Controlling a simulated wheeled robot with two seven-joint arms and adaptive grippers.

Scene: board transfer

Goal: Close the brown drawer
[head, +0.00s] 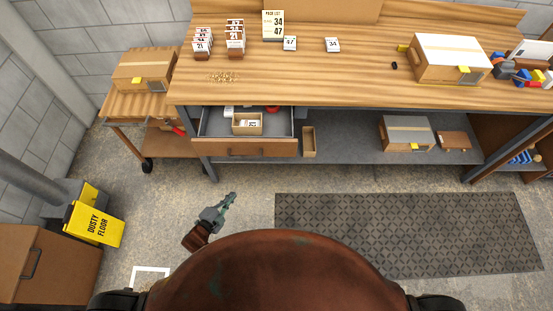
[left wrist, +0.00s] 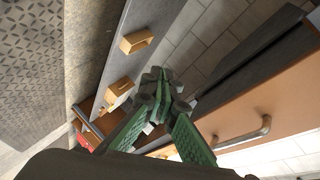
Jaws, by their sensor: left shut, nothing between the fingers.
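The brown drawer (head: 257,147) under the workbench stands pulled out in the head view. Its grey tray holds a small open wooden box (head: 248,131) with a numbered card, plus a white item and a red item towards the back. My left gripper (head: 231,198) is in front of and below the drawer front, over the floor, apart from it. Its green fingers (left wrist: 163,85) are shut and empty in the left wrist view. There the brown front with its metal handle (left wrist: 243,139) shows to the right of the fingers. My right gripper is in neither view.
The workbench top (head: 330,75) carries numbered card stacks and a white-lidded box (head: 452,57). A narrow box (head: 308,142) stands on the lower shelf right of the drawer. A wooden cart (head: 135,105) is at left. A yellow floor sign (head: 93,217) stands lower left. Floor before the drawer is clear.

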